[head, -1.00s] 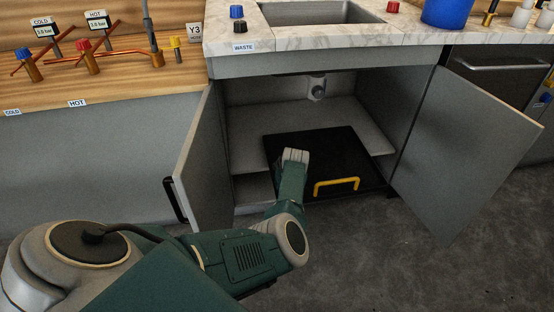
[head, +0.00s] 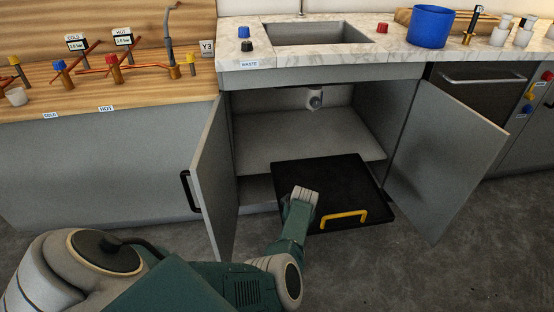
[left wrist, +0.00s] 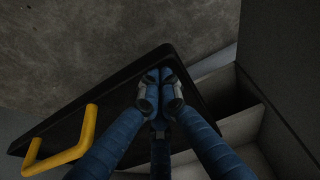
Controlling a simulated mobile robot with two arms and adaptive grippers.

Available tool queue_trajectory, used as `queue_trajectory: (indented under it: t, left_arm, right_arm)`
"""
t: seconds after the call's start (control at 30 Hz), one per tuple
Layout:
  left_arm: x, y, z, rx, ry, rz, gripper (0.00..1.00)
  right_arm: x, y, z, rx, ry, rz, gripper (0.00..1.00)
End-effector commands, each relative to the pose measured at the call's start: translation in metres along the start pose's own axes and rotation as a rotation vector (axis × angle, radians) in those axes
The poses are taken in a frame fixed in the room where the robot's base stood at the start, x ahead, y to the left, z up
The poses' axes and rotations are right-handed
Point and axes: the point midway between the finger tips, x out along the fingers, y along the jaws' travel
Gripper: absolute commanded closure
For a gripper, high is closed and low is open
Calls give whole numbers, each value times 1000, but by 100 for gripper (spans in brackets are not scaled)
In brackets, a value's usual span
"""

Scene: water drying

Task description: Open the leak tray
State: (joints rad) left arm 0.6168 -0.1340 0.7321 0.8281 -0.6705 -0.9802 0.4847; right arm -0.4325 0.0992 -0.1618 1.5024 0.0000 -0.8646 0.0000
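The leak tray (head: 336,174) is a flat black tray with a yellow handle (head: 343,217) at its front. It juts out from the open cabinet under the sink, its back part still inside. My left gripper (head: 303,195) is low over the tray's left side, left of the handle. In the left wrist view, the blue fingertips (left wrist: 160,76) are together at the tray's dark edge (left wrist: 98,98), with nothing visible between them. The yellow handle (left wrist: 72,152) is apart from the fingers there. Whether the fingertips touch the tray is unclear. My right gripper is out of view.
The left cabinet door (head: 213,180) and right cabinet door (head: 447,160) stand open on either side. The sink counter (head: 400,52) is above, with a blue bucket (head: 431,27). The grey floor (head: 480,240) in front is clear.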

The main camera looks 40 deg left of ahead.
Motion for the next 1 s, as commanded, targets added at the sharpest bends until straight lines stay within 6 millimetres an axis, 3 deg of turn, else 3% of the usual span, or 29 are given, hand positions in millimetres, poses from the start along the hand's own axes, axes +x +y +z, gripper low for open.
queue_trajectory:
  t: [0.63, 0.77, 1.0]
  left_arm:
    - [-4, 0, 1, -1, 1, 0, 100]
    - [-17, 0, -5, -1, 4, 0, 100]
    - [-59, 1, -19, -2, 3, 2, 100]
  right_arm:
    - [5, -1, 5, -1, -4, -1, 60]
    - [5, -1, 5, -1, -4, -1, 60]
    - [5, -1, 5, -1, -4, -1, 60]
